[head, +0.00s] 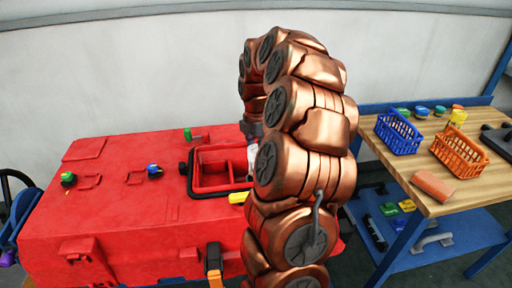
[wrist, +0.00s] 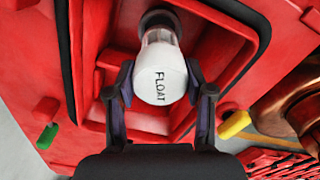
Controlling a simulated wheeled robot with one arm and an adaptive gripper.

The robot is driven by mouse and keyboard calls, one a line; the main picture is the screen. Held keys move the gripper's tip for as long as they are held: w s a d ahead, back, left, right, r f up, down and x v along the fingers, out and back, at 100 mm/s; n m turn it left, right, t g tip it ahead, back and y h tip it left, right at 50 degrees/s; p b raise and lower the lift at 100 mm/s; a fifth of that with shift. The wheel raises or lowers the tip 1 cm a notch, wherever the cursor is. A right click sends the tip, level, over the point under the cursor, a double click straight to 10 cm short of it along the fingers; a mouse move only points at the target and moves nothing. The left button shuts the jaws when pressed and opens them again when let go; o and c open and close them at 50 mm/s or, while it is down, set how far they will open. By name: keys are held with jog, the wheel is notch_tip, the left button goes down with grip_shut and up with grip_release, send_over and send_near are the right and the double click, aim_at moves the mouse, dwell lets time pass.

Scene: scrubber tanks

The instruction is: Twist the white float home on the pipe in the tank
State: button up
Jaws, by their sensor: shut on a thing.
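The white float (wrist: 158,82), marked FLOAT, is a short cylinder with a clearer upper part in the wrist view. My gripper (wrist: 160,90) is shut on it, one finger on each side. The far end of the float meets a dark round fitting (wrist: 157,20), which looks like the pipe end; I cannot tell how far it is seated. This is inside the open hatch of the red tank (head: 120,220). In the head view my copper arm hides most of the gripper and float.
The tank opening has a black-edged rim (head: 193,180). A yellow handle (head: 238,197) and green and blue caps (head: 155,171) are on the tank top. To the right, a workbench (head: 445,190) holds a blue basket (head: 398,133) and an orange basket (head: 459,153).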

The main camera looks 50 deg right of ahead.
jog(key=shift+n, duration=0.4)
jog(key=shift+r+n+p, duration=0.2)
jog(key=shift+n+p, duration=0.5)
jog(key=shift+p, duration=0.1)
jog(key=shift+f+n, duration=0.15)
jog(key=shift+n, duration=0.45)
jog(key=shift+f, duration=0.3)
jog(key=shift+f, duration=0.4)
jog(key=shift+f, duration=0.3)
